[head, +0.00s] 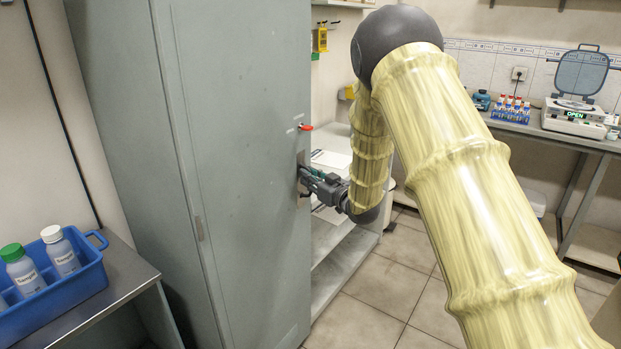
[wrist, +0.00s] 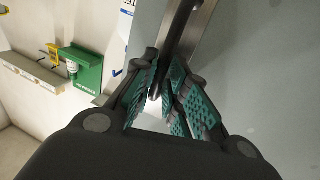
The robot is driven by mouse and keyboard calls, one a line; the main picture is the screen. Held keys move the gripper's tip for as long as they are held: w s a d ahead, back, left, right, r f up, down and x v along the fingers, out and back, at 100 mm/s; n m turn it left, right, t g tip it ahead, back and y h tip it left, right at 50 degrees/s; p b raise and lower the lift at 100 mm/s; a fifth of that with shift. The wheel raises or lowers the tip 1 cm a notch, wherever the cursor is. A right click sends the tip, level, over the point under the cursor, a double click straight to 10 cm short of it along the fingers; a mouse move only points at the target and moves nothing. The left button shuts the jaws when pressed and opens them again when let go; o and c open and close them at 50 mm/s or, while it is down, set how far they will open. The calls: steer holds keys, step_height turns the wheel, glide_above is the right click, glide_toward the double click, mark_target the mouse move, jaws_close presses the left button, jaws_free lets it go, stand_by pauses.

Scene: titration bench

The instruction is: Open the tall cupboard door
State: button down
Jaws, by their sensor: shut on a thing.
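The tall cupboard (head: 110,100) is grey and stands left of centre in the head view. Its door (head: 240,120) is upright, and I see no clear gap at its right edge. The door handle sits on a metal plate (head: 302,172) near that edge. My gripper (head: 309,180) is at the handle, reaching in from the right. In the wrist view, the handle (wrist: 181,32) is a dark curved bar running down between the green finger pads. My gripper (wrist: 163,95) is shut on it. The fingers hide its lower part.
A blue crate (head: 75,283) with bottles stands on a side table at the left. A low shelf unit (head: 345,265) is just right of the cupboard. A bench (head: 560,135) with instruments is at the back right. The tiled floor (head: 390,290) between is clear.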

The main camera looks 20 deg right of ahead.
steer(key=shift+d+r, duration=0.15)
steer(key=shift+d, duration=0.05)
